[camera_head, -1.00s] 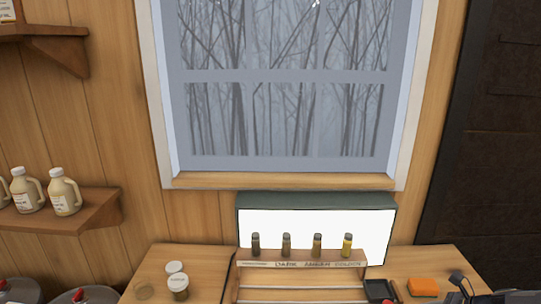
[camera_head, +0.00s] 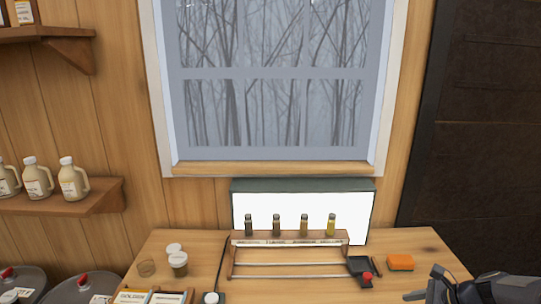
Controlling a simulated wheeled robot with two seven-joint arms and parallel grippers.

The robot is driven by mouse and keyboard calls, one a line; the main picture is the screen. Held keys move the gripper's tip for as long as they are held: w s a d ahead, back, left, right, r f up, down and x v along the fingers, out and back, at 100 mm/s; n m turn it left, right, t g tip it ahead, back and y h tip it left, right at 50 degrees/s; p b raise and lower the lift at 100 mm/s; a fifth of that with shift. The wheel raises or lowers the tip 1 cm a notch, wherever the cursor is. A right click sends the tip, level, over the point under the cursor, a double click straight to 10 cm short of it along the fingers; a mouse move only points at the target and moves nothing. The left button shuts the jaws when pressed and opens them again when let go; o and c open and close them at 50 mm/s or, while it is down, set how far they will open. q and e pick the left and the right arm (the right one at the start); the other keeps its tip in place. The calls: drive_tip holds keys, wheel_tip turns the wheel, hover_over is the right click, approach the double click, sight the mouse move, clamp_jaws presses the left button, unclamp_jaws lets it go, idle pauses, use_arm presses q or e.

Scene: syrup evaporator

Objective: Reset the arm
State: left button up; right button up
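My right gripper (camera_head: 425,285) shows at the bottom right, a dark gripper on an arm coming in from the right edge. It is in front of the table's right part, and nothing can be made out in it. The bottom edge cuts part of it off, so its opening is unclear. My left gripper and arm are not in view.
The wooden table (camera_head: 409,245) holds a rack (camera_head: 290,240) with several sample bottles before a bright light panel (camera_head: 356,207). Jugs (camera_head: 72,180) fill a left shelf.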

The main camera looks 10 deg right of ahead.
drive_tip(key=s+a+r+n+g+b, duration=0.1)
drive_tip(key=s+a+r+n, duration=0.35)
drive_tip(key=a+n, duration=0.2)
drive_tip(key=s+a+r+n+b, duration=0.1)
drive_tip(key=s+a+r+n, duration=0.35)
drive_tip(key=a+n, duration=0.2)
use_arm(q)
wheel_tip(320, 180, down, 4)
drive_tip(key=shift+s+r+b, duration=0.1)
drive_tip(key=shift+b, duration=0.8)
use_arm(e)
drive_tip(key=s+a+f+n+h, duration=0.1)
drive_tip(key=s+a+n, duration=0.2)
drive_tip(key=s+n, duration=0.2)
drive_tip(key=s+a+f+n+h, duration=0.1)
drive_tip(key=s+a+f+n, duration=0.1)
drive_tip(key=s+a+n, duration=0.2)
drive_tip(key=s+n, duration=0.1)
drive_tip(key=s, duration=0.2)
drive_tip(key=shift+s+f, duration=0.2)
drive_tip(key=shift+f, duration=0.05)
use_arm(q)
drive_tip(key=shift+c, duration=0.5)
